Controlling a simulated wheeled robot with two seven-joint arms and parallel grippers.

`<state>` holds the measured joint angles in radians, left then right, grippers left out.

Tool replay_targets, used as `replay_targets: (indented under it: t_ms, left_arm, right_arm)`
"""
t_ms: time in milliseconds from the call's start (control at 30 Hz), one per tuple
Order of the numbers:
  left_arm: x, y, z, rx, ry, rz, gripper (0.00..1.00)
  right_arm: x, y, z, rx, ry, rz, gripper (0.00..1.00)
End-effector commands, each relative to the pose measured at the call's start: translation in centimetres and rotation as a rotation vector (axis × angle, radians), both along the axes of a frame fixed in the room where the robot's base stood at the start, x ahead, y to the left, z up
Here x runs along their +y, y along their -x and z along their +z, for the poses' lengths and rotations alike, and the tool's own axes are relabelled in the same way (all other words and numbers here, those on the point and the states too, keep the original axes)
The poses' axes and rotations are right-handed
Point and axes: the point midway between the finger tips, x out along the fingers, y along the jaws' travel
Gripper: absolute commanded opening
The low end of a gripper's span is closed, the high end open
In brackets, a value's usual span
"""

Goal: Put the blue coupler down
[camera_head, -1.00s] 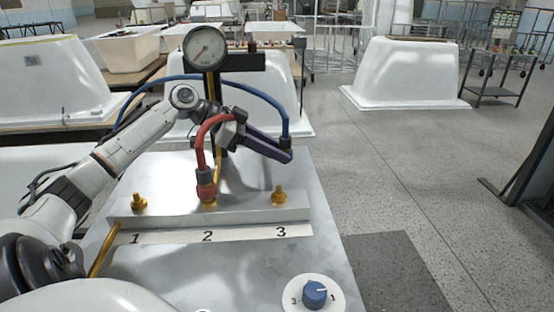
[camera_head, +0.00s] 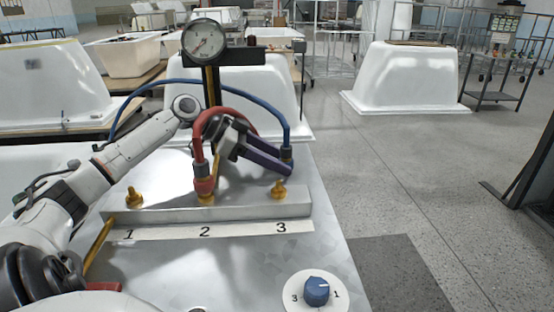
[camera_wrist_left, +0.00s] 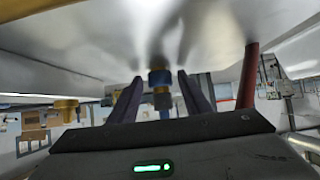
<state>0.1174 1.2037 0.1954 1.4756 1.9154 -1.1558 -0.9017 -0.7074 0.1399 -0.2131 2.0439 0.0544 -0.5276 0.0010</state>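The blue coupler (camera_head: 286,153) hangs on the end of the blue hose (camera_head: 250,98), upright, just behind brass port 3 (camera_head: 279,189). My left gripper (camera_head: 285,165) has its two dark fingers spread beside the coupler. In the left wrist view the coupler (camera_wrist_left: 159,78) is between the two fingers (camera_wrist_left: 161,88), with a gap on each side. Its end seems to meet the grey metal plate (camera_wrist_left: 80,45); exact contact is hard to tell. The red coupler (camera_head: 204,184) is on port 2. My right gripper is not in view.
Brass port 1 (camera_head: 134,198) stands bare on the metal rail (camera_head: 240,207). A gauge (camera_head: 204,40) rises on a post behind it. The red hose (camera_head: 232,109) arches close to my left gripper. A blue knob (camera_head: 317,291) is at the front.

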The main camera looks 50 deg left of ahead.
Motion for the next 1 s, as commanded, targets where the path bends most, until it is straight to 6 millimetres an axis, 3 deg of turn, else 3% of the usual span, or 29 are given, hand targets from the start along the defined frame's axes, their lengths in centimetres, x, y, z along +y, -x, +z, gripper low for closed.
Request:
replay_targets:
  t_ms: [267, 800, 1000]
  left_arm:
    - [0.4, 0.5, 0.6, 0.001, 0.001, 0.001, 0.44]
    - [5.3, 6.6, 5.8, -0.003, 0.001, 0.002, 0.44]
    - [6.2, 7.7, 6.6, -0.001, 0.001, 0.001, 0.44]
  right_arm:
    - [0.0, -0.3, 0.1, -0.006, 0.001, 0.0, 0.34]
    - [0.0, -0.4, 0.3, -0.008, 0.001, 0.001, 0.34]
    - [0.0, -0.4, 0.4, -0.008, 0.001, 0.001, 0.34]
